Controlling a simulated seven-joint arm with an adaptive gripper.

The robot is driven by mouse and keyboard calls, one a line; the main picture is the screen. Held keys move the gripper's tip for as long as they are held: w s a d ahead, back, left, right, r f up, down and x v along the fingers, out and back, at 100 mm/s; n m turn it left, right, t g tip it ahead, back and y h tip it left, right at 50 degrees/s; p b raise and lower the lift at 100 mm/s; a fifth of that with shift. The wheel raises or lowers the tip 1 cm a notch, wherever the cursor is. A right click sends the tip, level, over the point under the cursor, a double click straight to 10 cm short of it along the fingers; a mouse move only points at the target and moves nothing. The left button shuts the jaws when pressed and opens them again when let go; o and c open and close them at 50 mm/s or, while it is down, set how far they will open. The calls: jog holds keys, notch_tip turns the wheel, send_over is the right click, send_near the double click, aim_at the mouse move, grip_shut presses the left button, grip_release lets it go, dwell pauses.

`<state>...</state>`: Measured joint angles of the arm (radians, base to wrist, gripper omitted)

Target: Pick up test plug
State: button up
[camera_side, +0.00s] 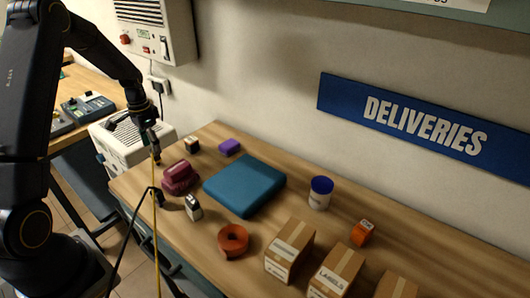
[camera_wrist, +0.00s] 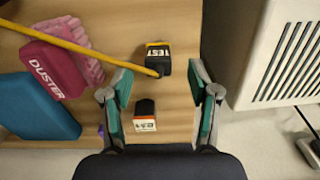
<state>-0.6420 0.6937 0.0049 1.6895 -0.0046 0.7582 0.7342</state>
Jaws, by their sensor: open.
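The test plug (camera_wrist: 157,60) is a small black block with a yellow-edged label reading TEST. It sits on the wooden table in the wrist view, just beyond my fingertips and roughly centred between them. A yellow cord (camera_wrist: 75,43) runs across the upper left of the wrist view, its lower end at the plug's near edge. My gripper (camera_wrist: 162,88) is open and empty, its teal pads spread apart. In the side view my gripper (camera_side: 150,143) hangs above the table's left end. I cannot clearly make out the plug there.
A small black block with a white-and-orange label (camera_wrist: 145,115) stands between my fingers' lines, nearer the wall. A pink duster (camera_wrist: 55,62) and a blue pad (camera_wrist: 30,108) lie left. A vented white unit (camera_wrist: 275,55) stands close on the right. Boxes (camera_side: 290,250) stand further along.

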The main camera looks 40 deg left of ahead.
aim_at(156, 157)
notch_tip(156, 157, down, 5)
jog(key=shift+w+d+r, duration=0.1)
jog(key=shift+w, duration=0.05)
grip_shut()
dwell(0.5)
